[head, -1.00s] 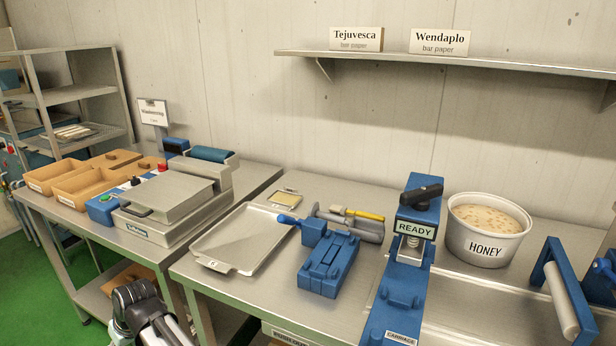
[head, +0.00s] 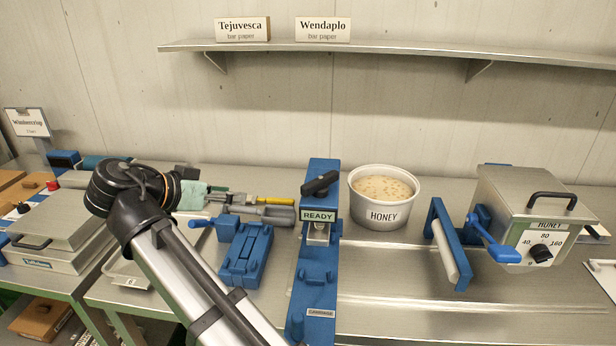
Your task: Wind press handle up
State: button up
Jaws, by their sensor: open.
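The press (head: 312,250) is a tall blue frame standing near the middle of the table. Its black handle (head: 320,183) sits across the top, tilted up to the right. A READY sign (head: 318,215) hangs below the handle, with a metal screw or spring part under it. A small label, apparently CARRIAGE, is at the front of the base. My arm (head: 205,280) crosses the lower left, its black joint bent at the upper left, apart from the press handle. I cannot make out my gripper; the far side of the arm is hidden behind that joint.
A white HONEY tub (head: 383,198) stands close right of the press. A blue fixture (head: 247,253) lies to its left. A blue frame with a roller (head: 447,245) and a metal box with a dial (head: 530,215) stand at right. A shelf (head: 400,46) runs above.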

aim_at(315, 180)
jog(key=d+r+m+h, duration=0.3)
jog(key=d+r+m, duration=0.1)
jog(key=d, duration=0.3)
jog(key=p+x, duration=0.1)
jog(key=x, duration=0.4)
jog(key=p+x, duration=0.1)
jog(key=x, duration=0.5)
jog(key=f+p+x, duration=0.1)
jog(key=x, duration=0.5)
jog(key=shift+a+p, duration=0.35)
jog(key=shift+p, duration=0.05)
